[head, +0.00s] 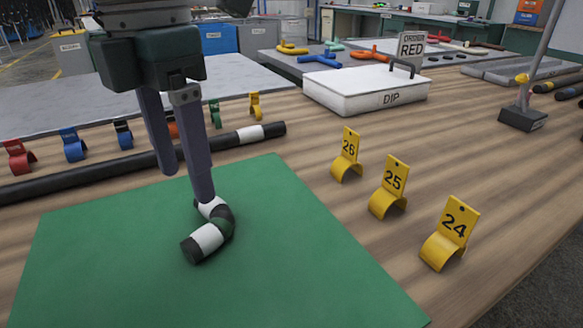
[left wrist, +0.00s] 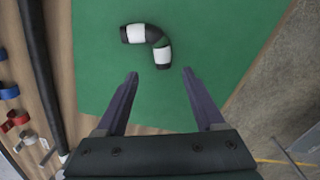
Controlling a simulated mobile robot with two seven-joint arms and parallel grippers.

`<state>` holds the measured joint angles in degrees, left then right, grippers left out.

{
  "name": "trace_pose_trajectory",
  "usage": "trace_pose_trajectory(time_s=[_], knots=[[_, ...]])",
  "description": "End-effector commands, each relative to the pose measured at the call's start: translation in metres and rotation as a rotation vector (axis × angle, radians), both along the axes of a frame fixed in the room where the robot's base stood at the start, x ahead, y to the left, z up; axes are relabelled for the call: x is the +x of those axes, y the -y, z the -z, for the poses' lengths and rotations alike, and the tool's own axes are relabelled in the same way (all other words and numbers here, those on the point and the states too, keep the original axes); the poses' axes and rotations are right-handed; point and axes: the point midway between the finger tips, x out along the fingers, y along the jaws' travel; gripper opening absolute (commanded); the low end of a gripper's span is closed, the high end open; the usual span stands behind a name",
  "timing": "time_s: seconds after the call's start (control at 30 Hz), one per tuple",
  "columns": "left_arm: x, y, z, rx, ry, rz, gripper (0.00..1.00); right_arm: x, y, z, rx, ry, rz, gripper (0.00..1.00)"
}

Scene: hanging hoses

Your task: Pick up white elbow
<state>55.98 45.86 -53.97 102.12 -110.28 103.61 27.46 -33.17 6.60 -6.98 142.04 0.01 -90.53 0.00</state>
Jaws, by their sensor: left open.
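The white elbow (head: 208,238) lies on a green mat (head: 290,235). It is a bent piece with white bands and black parts. It also shows in the left wrist view (left wrist: 162,54), near the top middle. My left gripper (head: 184,184) is open and points down over the mat. In the head view one finger covers part of the elbow's far end. In the left wrist view the elbow lies beyond the two fingertips (left wrist: 160,73), roughly in line with the gap between them, with nothing between the fingers. My right gripper is not in view.
A long black hose (head: 90,179) with a white band lies behind the mat, with several coloured clips near it. Yellow clips numbered 26 (head: 347,158), 25 (head: 390,190) and 24 (head: 448,235) stand right of the mat. A white DIP box (head: 366,90) stands farther back.

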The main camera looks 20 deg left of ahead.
Motion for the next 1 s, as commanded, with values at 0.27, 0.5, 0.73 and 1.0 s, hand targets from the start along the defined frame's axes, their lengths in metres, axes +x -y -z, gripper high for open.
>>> trace_pose_trajectory(time_s=[0.27, 0.5, 0.73, 1.0], knots=[[-0.001, 0.001, 0.036, -0.003, -0.004, 0.002, 0.7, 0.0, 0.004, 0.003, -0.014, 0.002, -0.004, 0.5], [0.001, 0.001, 0.07, -0.004, -0.006, 0.003, 0.7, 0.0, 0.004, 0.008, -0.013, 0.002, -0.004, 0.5], [0.002, 0.001, 0.088, -0.004, -0.003, 0.004, 0.7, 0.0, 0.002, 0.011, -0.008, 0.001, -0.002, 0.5], [0.002, 0.001, 0.088, -0.006, -0.002, 0.004, 0.59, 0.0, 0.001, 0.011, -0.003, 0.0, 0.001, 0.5]])
